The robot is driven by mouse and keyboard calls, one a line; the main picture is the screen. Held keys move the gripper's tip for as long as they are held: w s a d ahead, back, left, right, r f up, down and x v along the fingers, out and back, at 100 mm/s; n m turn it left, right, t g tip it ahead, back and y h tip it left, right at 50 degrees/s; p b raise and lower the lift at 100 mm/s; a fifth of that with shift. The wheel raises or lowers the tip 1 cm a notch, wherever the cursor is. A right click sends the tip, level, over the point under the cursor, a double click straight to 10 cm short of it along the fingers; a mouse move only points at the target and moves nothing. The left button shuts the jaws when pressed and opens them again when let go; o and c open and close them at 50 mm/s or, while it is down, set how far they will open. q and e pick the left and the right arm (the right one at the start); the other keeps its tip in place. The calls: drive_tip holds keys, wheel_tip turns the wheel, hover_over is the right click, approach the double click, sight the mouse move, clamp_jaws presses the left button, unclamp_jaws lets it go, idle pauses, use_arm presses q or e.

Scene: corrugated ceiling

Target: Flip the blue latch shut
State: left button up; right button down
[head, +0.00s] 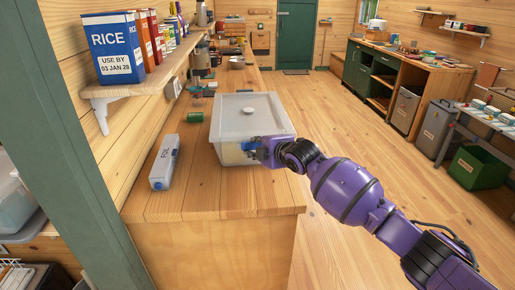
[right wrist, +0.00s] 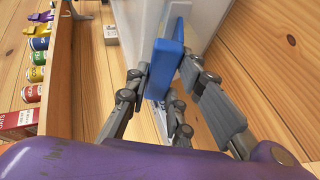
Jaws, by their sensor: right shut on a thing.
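A translucent lidded box (head: 240,102) stands on the wooden counter with its lid on. The blue latch (head: 250,144) is on the box's near side, partly hidden by my right gripper (head: 259,149). In the right wrist view the blue latch (right wrist: 163,68) lies between the fingers of my right gripper (right wrist: 162,82), against the pale box wall (right wrist: 205,22). The right gripper is shut on the latch. I cannot tell from these views how far the latch is swung. My left gripper is not in view.
A white carton (head: 164,161) with a blue end lies left of the box. A green can (head: 195,117) is behind it. A shelf (head: 130,88) with a blue rice box (head: 112,48) juts over the counter's left. The counter's near right is clear.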

drive_tip(key=shift+w+d+r+g, duration=0.1)
drive_tip(key=shift+w+r+g, duration=0.15)
drive_tip(key=shift+r+g, duration=0.2)
drive_tip(key=shift+w+r+m+g, duration=0.1)
drive_tip(key=shift+w+m+g, duration=0.05)
drive_tip(key=shift+m+g, duration=0.2)
drive_tip(key=shift+w+g+b, duration=0.25)
drive_tip(key=shift+g+b, duration=0.05)
drive_tip(key=shift+g, duration=0.3)
drive_tip(key=shift+w+r+m+g+h+b, duration=0.2)
drive_tip(key=shift+w+m+g+h+b, duration=0.1)
drive_tip(key=shift+g, duration=0.2)
drive_tip(key=shift+w+r+g, duration=0.1)
drive_tip(key=shift+r+g, duration=0.05)
drive_tip(key=shift+g, duration=0.25)
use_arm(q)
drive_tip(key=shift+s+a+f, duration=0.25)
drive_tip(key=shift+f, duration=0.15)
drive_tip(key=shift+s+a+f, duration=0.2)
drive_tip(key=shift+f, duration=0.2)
use_arm(e)
drive_tip(key=shift+r, duration=0.15)
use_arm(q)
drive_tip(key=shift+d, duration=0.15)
use_arm(e)
drive_tip(key=c, duration=1.5)
unclamp_jaws()
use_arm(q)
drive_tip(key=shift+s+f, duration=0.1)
